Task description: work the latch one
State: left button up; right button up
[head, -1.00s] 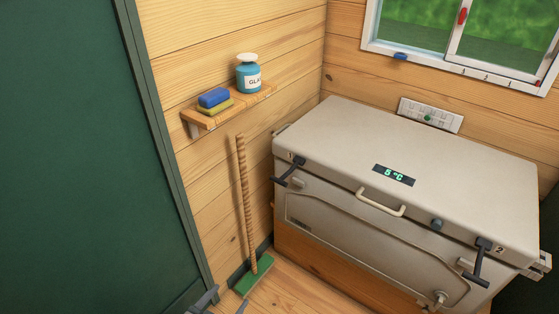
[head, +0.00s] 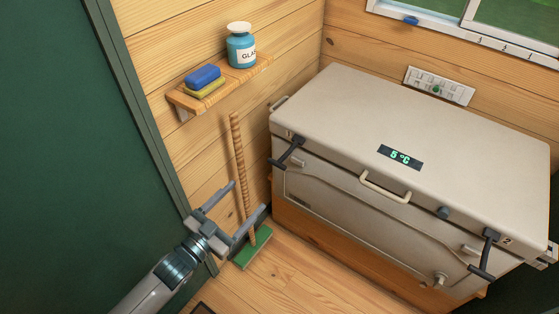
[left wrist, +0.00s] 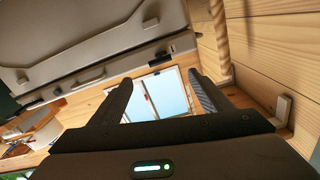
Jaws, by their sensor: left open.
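Latch one (head: 288,151) is a dark lever at the left front edge of the beige cool box (head: 440,135), under its lid. In the left wrist view a dark latch (left wrist: 155,57) shows on the box's edge, beyond the fingers. My left gripper (head: 250,202) is open and empty. In the head view it is in front of the broom, below and to the left of latch one and apart from it. A second dark latch (head: 484,254), by the number 2, is at the right front. My right gripper is not in view.
A green-headed broom (head: 258,245) leans on the wall behind my left gripper. A wooden shelf (head: 232,82) holds a blue sponge (head: 203,75) and a blue jar (head: 241,48). A dark green panel (head: 60,150) stands at the left. Bare floor lies before the box.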

aim_at(280, 160)
pick_arm(q)
jog(key=p+x, duration=0.2)
jog(key=x, duration=1.5)
jog(key=shift+w+p, duration=0.1)
jog(key=shift+p, duration=0.25)
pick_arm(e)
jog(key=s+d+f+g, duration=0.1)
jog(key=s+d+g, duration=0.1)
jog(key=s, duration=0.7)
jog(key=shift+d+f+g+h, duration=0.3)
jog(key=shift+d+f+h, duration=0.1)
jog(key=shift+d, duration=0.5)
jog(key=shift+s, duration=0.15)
